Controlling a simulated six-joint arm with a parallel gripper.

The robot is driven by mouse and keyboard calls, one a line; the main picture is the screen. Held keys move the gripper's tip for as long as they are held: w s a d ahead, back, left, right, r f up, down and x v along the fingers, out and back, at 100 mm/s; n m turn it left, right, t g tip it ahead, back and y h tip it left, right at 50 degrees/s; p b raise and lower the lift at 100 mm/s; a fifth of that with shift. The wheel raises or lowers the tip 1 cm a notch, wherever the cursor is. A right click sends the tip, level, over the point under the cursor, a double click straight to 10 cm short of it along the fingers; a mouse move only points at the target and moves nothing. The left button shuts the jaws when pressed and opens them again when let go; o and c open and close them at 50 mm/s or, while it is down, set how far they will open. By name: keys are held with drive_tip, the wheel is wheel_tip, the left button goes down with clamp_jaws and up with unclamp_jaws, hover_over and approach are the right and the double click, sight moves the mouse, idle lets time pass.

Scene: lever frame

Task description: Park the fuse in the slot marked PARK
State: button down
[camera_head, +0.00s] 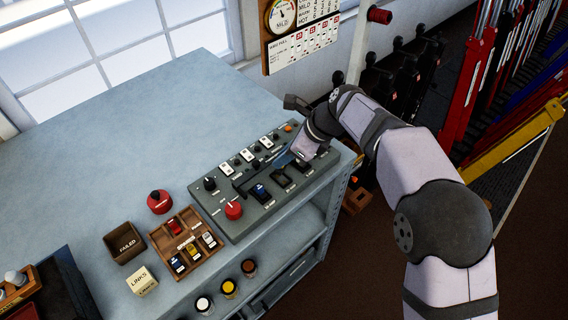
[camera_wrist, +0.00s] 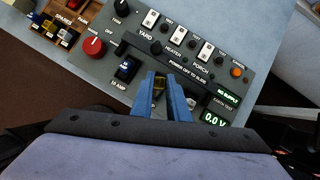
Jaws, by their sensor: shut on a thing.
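My gripper (camera_wrist: 161,80) is over the grey fuse panel (camera_head: 230,215), its blue fingers shut on a small amber fuse (camera_wrist: 159,87). The fingers hide most of this fuse, and I cannot tell whether it is seated or clear of the panel. In the head view my gripper (camera_head: 284,160) is near the middle of the panel. A blue fuse (camera_wrist: 126,68) stands in the panel slot marked 10 AMP, left of my fingers. A small label on the brown wooden tray (camera_head: 158,238) seems to read PARK in the wrist view, but it is too small to be sure.
The tray holds a red fuse (camera_head: 174,227) and blue, yellow and pale spares. A red knob (camera_head: 234,210) and several switches rise from the panel. The display (camera_wrist: 215,117) reads 0.0 V. A FAILED box (camera_head: 124,243) and LINKS box (camera_head: 142,282) stand left.

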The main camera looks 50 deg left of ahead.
sight(284, 167)
drive_tip(key=shift+f+p, duration=0.5)
drive_tip(key=shift+f, duration=1.3)
drive_tip(key=c, duration=1.7)
unclamp_jaws()
drive_tip(key=shift+f, duration=0.1)
drive_tip(key=b+v, duration=0.3)
drive_tip(key=v, duration=0.9)
